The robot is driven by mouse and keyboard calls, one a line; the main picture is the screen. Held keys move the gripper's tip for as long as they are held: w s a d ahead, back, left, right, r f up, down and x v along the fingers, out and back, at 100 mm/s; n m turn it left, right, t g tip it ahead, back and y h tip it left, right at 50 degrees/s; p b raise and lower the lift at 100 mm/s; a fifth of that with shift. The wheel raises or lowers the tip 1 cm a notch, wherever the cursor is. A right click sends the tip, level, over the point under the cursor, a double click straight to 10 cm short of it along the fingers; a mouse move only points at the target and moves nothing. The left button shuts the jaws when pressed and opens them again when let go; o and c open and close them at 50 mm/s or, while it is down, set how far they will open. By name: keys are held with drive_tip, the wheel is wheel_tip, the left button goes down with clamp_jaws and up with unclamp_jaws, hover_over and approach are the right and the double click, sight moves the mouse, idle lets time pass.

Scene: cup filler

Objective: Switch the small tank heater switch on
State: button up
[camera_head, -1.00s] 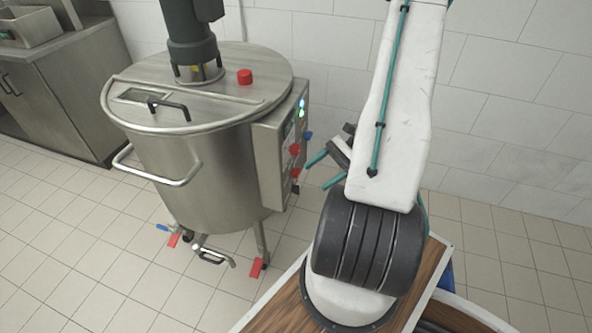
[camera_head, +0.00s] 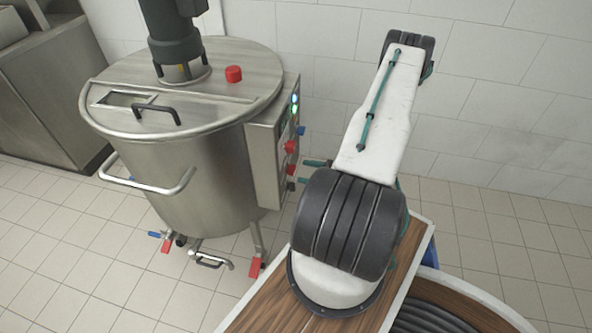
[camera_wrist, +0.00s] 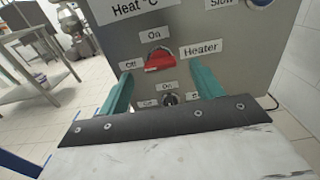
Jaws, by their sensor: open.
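The steel tank (camera_head: 190,185) stands left of my arm, with a control box (camera_head: 262,165) on its right side. In the wrist view, the red heater switch (camera_wrist: 160,60) sits on the grey panel, with "On" above it, "Off" to its left and a "Heater" label to its right. Which way the knob points is hard to tell. My gripper (camera_wrist: 162,78) is open, with one teal finger on each side below the switch; contact with it cannot be seen. In the head view its teal fingertips (camera_head: 309,172) show beside the box, partly hidden by my arm.
A blue knob (camera_wrist: 258,2) is at upper right. A white tiled wall (camera_head: 480,120) stands behind; a steel counter (camera_head: 50,80) is at far left.

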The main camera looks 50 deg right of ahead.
sight(292, 170)
drive_tip(key=x, duration=0.4)
drive_tip(key=c, duration=1)
